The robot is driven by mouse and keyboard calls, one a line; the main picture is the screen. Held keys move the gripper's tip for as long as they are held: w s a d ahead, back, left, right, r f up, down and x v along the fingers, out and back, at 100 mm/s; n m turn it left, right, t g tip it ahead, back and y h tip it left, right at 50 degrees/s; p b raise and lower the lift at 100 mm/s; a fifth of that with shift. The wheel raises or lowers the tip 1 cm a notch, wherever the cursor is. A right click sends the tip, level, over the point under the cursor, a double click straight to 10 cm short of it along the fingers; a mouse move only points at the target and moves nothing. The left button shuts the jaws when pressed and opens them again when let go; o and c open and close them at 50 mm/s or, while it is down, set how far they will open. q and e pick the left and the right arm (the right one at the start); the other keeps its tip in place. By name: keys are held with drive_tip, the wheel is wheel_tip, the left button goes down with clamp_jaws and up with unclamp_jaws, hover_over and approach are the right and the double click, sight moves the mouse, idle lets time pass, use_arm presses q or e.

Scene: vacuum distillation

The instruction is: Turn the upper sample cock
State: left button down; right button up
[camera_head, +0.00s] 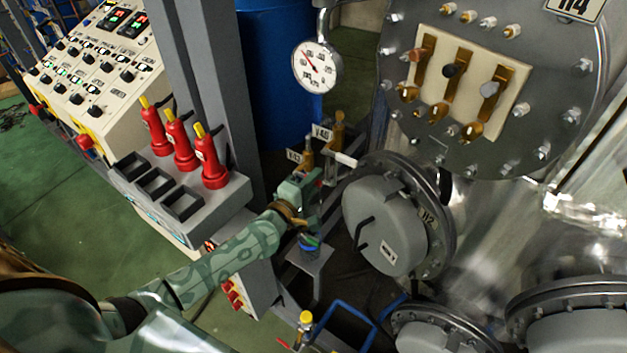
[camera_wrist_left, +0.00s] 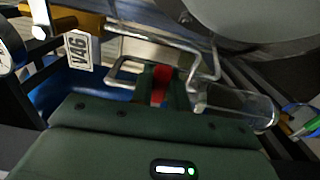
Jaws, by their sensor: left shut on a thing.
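My left gripper (camera_head: 312,185) reaches in from the left, beside the pipework left of the round grey flange cover. It is shut on what appears to be the upper sample cock; the gripped part is mostly hidden by the gripper. In the left wrist view, a red piece (camera_wrist_left: 160,85) shows just beyond my dark green gripper body, near bent silver metalwork (camera_wrist_left: 205,62). A clear glass cylinder (camera_wrist_left: 240,104) lies to its right. Brass valves with white tags stand just behind the gripper (camera_head: 307,150). One tag (camera_wrist_left: 80,50) is at the upper left. My right gripper is out of view.
The grey flange cover (camera_head: 385,225) is close right of the gripper. A pressure gauge (camera_head: 317,67) hangs above. Blue pipes (camera_head: 345,322) run below. Green floor (camera_head: 60,210) is open at left.

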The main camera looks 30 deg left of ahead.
sight(303, 174)
use_arm(q)
drive_tip(key=r+n, duration=0.1)
drive_tip(key=n, duration=0.1)
drive_tip(key=r+n+p, duration=0.1)
drive_tip(key=n, duration=0.1)
drive_tip(key=shift+a, duration=0.2)
drive_tip(key=n, duration=0.1)
drive_tip(key=r+n, duration=0.1)
drive_tip(key=n, duration=0.1)
drive_tip(key=a+n, duration=0.1)
drive_tip(key=shift+w+a+r+n, duration=0.1)
drive_tip(key=shift+r+n, duration=0.15)
drive_tip(key=shift+n, duration=0.05)
drive_tip(key=n, duration=0.2)
drive_tip(key=a+r+n, duration=0.1)
drive_tip(key=shift+w+a+n, duration=0.1)
drive_tip(key=shift+a+n, duration=0.1)
drive_tip(key=shift+n, duration=0.2)
drive_tip(key=shift+w+a+r+n+b, duration=0.1)
drive_tip(key=shift+a+n+b, duration=0.25)
drive_tip(key=shift+n, duration=0.6)
drive_tip(key=shift+a+r+n+b, duration=0.15)
drive_tip(key=shift+a+n, duration=0.3)
drive_tip(key=shift+n, duration=0.5)
drive_tip(key=shift+f, duration=0.1)
drive_tip(key=c, duration=1.4)
unclamp_jaws()
drive_tip(key=shift+o, duration=0.2)
